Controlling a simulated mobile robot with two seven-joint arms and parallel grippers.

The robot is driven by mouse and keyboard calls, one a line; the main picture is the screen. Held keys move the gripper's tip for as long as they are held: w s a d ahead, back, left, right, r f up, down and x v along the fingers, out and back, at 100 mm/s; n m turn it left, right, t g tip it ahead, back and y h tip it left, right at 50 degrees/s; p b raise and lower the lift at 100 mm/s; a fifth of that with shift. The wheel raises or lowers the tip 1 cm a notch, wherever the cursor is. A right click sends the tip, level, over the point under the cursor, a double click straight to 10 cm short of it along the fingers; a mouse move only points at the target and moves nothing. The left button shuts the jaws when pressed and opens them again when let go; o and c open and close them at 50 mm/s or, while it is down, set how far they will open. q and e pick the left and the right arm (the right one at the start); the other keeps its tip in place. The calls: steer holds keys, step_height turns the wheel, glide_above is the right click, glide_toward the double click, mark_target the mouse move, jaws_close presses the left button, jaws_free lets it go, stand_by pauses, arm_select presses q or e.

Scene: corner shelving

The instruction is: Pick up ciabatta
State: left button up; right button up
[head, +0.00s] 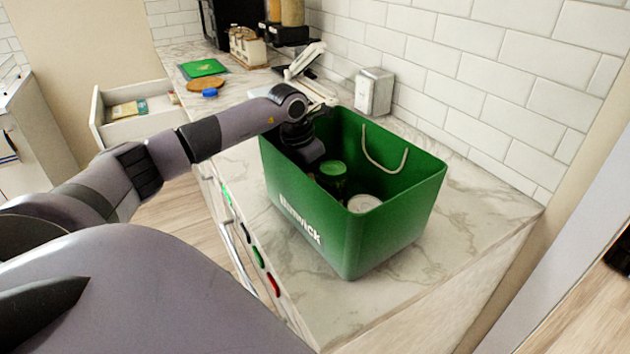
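I cannot make out a ciabatta in the head view. A green bag-like bin (400,225) with white lettering and a pale rope handle stands on the marble counter. My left arm reaches over its far left rim. My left gripper (311,152) points down inside the bin, and its fingertips are too dark and hidden to read. Just beside it in the bin are a dark jar with a green lid (333,169) and a round white-topped container (363,203). The bin's floor is mostly hidden. My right gripper is not in view.
The marble counter (455,236) is clear right of the bin. A metal napkin dispenser (374,92) stands behind it by the tiled wall. Farther back are a green board (202,68), a wooden round board (206,84) and a bottle caddy (248,47). An open drawer (135,115) juts out left.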

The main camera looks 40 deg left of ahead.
arm_select(q)
steer(key=shift+w+f, duration=0.1)
steer(key=shift+f, duration=0.3)
steer(key=c, duration=0.8)
steer(key=shift+c, duration=0.2)
steer(key=shift+r, duration=0.15)
